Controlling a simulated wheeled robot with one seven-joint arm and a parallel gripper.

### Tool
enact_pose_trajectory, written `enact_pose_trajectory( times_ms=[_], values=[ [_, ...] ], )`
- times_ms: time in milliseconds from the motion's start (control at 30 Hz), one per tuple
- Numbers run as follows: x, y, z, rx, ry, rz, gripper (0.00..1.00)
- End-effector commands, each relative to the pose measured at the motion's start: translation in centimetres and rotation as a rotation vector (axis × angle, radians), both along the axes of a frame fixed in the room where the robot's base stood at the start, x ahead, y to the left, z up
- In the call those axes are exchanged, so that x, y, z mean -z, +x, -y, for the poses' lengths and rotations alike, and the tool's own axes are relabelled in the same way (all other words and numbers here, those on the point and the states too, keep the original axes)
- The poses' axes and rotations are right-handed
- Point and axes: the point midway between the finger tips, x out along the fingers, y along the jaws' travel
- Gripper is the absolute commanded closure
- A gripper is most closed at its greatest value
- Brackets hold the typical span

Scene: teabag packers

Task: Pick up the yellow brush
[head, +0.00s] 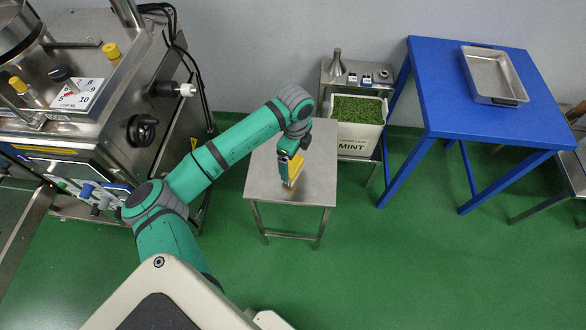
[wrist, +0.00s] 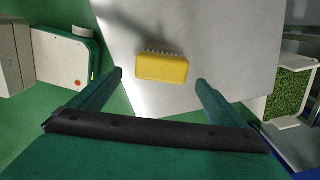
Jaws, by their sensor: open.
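The yellow brush (wrist: 162,67) lies on the small steel table (wrist: 230,60), with its bristle edge toward the top of the wrist view. My gripper (wrist: 160,78) is open, with one finger to the left of the brush and one to the right, and a gap shows on each side. In the head view my gripper (head: 289,184) is over the steel table (head: 262,185). There the brush (head: 293,168) shows only in part as a yellow patch, partly hidden by my gripper.
A white bin of green leaves marked MINT (head: 357,122) stands behind the steel table to the right. A blue table (head: 440,90) with a metal tray (head: 493,75) is further right. A large machine (head: 90,110) fills the left. Green floor is clear in front.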

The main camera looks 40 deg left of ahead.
Motion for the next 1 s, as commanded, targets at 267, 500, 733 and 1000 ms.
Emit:
enact_pose_trajectory(
  times_ms=[267, 500, 733, 1000],
  values=[
    [2.3, 0.0, -0.5, -0.002, -0.002, 0.001, 0.05],
    [5.2, 0.0, -0.8, -0.002, -0.001, 0.001, 0.05],
    [5.4, 0.0, -0.8, -0.001, 0.001, 0.001, 0.05],
    [5.4, 0.1, -0.8, 0.0, 0.001, 0.001, 0.55]
  ],
)
